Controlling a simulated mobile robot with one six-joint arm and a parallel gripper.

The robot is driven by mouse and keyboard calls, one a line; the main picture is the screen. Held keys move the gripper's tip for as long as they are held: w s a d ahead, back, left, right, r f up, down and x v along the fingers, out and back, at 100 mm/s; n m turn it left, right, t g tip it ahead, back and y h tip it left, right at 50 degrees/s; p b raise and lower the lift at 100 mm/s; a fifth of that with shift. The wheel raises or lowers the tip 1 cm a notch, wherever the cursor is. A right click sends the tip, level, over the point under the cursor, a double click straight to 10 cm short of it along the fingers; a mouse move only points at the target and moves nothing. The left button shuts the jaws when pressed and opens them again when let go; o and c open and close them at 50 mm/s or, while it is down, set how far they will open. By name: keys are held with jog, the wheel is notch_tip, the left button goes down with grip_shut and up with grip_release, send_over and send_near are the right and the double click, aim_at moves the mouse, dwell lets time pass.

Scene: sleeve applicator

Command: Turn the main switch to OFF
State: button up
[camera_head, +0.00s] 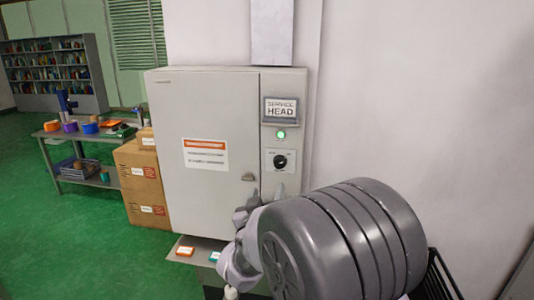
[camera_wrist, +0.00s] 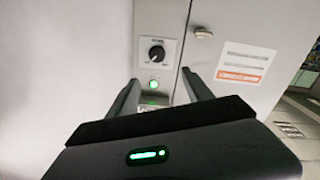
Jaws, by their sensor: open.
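The main switch is a black rotary knob (camera_head: 280,161) on a pale plate, on the narrow right-hand panel of a grey cabinet (camera_head: 205,110). It also shows in the wrist view, as a dark knob (camera_wrist: 156,54) beyond my fingers. Its labels are too small to read, and I cannot tell which position it points to. My gripper (camera_head: 266,192) is open and empty, just below the switch in the head view. In the wrist view the gripper (camera_wrist: 162,84) has its two fingers spread, with the knob beyond their tips and apart from them.
A lit green lamp (camera_head: 281,135) and a "SERVICE HEAD" sign (camera_head: 280,111) are above the switch. The door handle (camera_head: 248,177) sticks out to its left. Cardboard boxes (camera_head: 141,185) and a table (camera_head: 85,136) stand further left. The wall right of the cabinet is bare.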

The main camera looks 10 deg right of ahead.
aim_at(279, 164)
jog(key=x, duration=1.6)
jog(key=shift+d, duration=0.45)
grip_shut()
